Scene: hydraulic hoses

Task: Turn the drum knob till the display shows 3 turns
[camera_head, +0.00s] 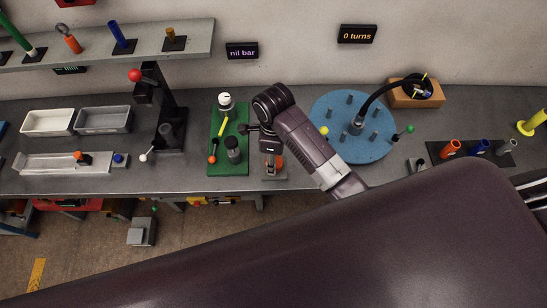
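A round blue drum (376,154) with several grey pegs lies flat on the bench, right of centre. A yellow ball knob (323,130) shows at its left edge and a green ball knob (410,128) at its right; I cannot tell which one turns the drum. The display (357,34) on the wall reads "0 turns". My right gripper (270,150) points down left of the drum, apart from it, over a small stand with an orange part (278,164). Its fingers are too small and dark to tell open from shut. My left gripper is not in view.
A green board (222,168) with fittings lies left of my gripper, near a black post (167,105) with a red ball. Coloured cylinders stand right of the drum. My dark arm link hides the lower right.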

